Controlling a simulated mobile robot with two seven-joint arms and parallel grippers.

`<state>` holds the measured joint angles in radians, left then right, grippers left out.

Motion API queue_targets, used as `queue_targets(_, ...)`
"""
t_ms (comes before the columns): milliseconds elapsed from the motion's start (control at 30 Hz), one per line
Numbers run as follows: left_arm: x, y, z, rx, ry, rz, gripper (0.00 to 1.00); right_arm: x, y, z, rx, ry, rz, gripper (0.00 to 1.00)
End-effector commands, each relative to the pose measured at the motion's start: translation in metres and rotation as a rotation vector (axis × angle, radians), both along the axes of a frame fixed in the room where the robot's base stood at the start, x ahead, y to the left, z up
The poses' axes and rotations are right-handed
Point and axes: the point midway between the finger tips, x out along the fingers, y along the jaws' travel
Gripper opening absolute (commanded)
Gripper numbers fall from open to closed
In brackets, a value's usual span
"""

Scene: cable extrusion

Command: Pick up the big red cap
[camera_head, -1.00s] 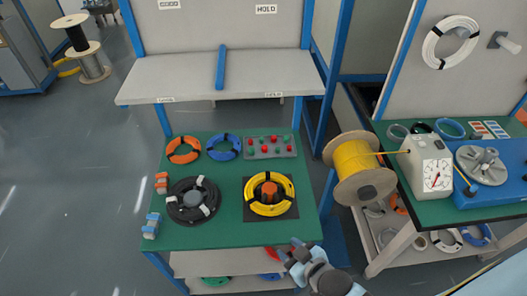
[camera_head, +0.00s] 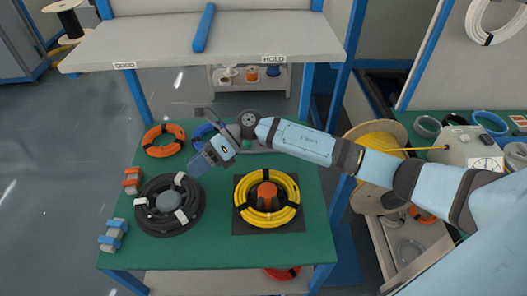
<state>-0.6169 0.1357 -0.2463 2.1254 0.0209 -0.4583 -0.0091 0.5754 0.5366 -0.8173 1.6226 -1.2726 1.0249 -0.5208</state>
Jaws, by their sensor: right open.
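My right arm reaches in from the right across the table. Its open right gripper (camera_head: 198,164) is above the green table (camera_head: 220,250), near the black coil (camera_head: 155,217). I see nothing between its fingers. My left gripper is not in view.
An orange coil (camera_head: 158,151) lies at the back left; a blue coil (camera_head: 203,131) is partly hidden behind the gripper. Orange and blue-grey blocks stand along the left edge. A raised shelf (camera_head: 270,35) is behind. A cable spool and a machine stand right.

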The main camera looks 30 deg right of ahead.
Motion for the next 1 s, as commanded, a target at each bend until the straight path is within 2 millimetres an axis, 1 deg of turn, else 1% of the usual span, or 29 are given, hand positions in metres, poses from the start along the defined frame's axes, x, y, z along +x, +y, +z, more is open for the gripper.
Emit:
queue_targets(33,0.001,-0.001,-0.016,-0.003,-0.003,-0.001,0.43,0.015,-0.016,-0.016,-0.107,-0.078,0.05,0.41)
queue_targets(67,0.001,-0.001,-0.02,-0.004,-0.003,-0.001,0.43,0.022,-0.027,-0.022,-0.175,-0.12,0.083,0.41)
queue_targets(167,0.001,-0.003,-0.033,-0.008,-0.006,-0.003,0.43,0.048,-0.069,-0.034,-0.407,-0.239,0.184,0.41)
queue_targets(200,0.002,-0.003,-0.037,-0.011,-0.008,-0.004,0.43,0.058,-0.088,-0.037,-0.501,-0.276,0.219,0.41)
queue_targets(267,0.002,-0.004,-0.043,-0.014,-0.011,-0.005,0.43,0.075,-0.118,-0.038,-0.639,-0.323,0.264,0.41)
queue_targets(300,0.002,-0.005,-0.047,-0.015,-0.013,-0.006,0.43,0.085,-0.139,-0.036,-0.727,-0.344,0.288,0.41)
queue_targets(367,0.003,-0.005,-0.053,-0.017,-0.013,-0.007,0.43,0.097,-0.168,-0.031,-0.848,-0.366,0.318,0.41)
queue_targets(400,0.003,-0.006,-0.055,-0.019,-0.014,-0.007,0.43,0.104,-0.186,-0.026,-0.918,-0.375,0.333,0.41)
queue_targets(500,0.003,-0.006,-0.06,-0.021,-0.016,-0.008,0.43,0.117,-0.221,-0.014,-1.059,-0.38,0.359,0.41)
queue_targets(600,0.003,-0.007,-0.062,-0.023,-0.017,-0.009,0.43,0.123,-0.243,-0.004,-1.142,-0.374,0.371,0.41)
queue_targets(667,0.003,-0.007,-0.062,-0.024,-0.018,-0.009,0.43,0.125,-0.25,-0.002,-1.169,-0.373,0.375,0.41)
queue_targets(733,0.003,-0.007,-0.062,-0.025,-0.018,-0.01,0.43,0.125,-0.254,-0.005,-1.183,-0.37,0.378,0.41)
queue_targets(867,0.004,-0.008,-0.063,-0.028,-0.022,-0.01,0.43,0.125,-0.255,-0.027,-1.187,-0.367,0.381,0.41)
queue_targets(1000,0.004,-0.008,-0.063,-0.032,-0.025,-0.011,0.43,0.125,-0.254,-0.056,-1.185,-0.366,0.379,0.41)
